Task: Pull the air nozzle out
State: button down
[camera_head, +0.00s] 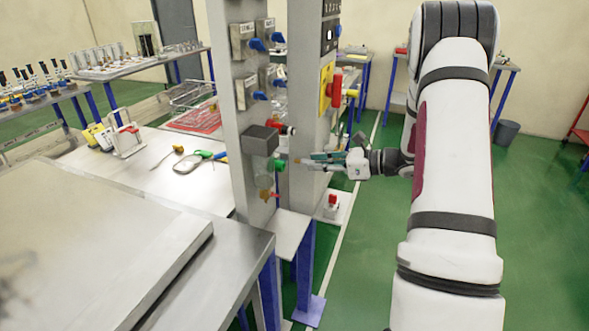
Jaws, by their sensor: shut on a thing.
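My gripper (308,160) reaches in from the right, between the two grey posts, with its fingers pointing left. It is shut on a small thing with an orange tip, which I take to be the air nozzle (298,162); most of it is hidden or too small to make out. Just left of the fingertips, a green fitting (279,165) sits on the side of the left grey post (236,190). I cannot tell whether the nozzle touches this fitting.
A dark box (259,140) and a red fitting (274,127) sit on the left post above the green fitting. Blue-handled valves (257,44) are higher up. The right post carries a red switch (337,87) on yellow. A metal bench (200,270) stands at front left.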

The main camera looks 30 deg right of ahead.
jog(key=shift+s+d+r+p, duration=0.3)
jog(key=shift+s+r+p, duration=0.1)
jog(key=shift+r, duration=0.35)
jog(key=shift+s+d+r+p, duration=0.3)
jog(key=shift+s+r, duration=0.1)
jog(key=shift+r, duration=0.35)
jog(key=shift+s+d+r+p, duration=0.3)
jog(key=shift+s+r+p, duration=0.1)
jog(key=shift+r, duration=0.35)
